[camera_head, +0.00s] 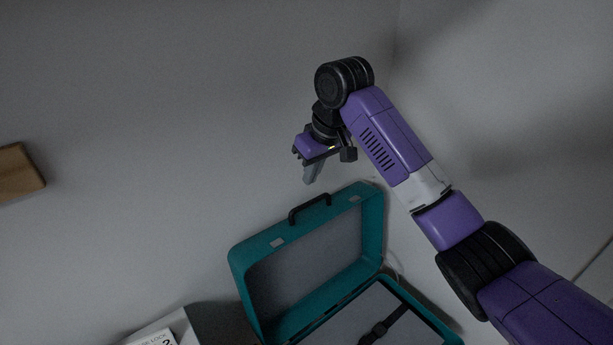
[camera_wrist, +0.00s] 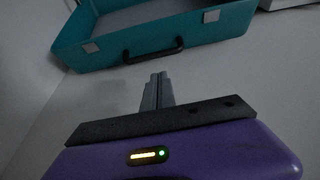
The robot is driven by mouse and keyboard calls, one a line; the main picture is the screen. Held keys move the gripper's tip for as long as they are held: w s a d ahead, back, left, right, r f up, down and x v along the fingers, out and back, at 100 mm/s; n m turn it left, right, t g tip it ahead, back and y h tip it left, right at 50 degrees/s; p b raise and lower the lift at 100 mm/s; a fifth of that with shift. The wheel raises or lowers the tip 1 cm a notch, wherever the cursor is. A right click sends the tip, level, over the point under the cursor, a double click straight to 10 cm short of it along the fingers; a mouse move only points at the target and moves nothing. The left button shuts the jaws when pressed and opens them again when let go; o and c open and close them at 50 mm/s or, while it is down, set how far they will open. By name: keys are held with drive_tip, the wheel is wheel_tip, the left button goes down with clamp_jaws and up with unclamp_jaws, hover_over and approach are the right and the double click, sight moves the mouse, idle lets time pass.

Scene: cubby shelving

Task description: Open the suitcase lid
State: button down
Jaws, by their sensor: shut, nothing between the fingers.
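The teal suitcase stands open in the head view, its lid (camera_head: 307,250) raised to a steep angle with the grey inside facing me. The black handle (camera_head: 309,207) sits on the lid's upper edge. The suitcase base (camera_head: 417,316) has a grey lining and a dark strap with a buckle, and is cut off by the bottom edge. My gripper (camera_head: 309,180) is shut and empty above the lid, apart from the handle. In the wrist view, my gripper's fingers (camera_wrist: 159,78) are together, with the lid (camera_wrist: 225,22) and handle (camera_wrist: 152,50) beyond them.
A grey wall stands behind the suitcase. A dark box (camera_head: 215,322) and a white item with print (camera_head: 155,336) are at the lower left. A wooden piece (camera_head: 18,173) is at the far left. The space left of my gripper is clear.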

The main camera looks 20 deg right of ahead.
drive_tip(key=p, duration=0.1)
hover_over(305, 212)
drive_tip(key=f, duration=0.8)
drive_tip(key=shift+a, duration=0.2)
drive_tip(key=shift+d, duration=0.1)
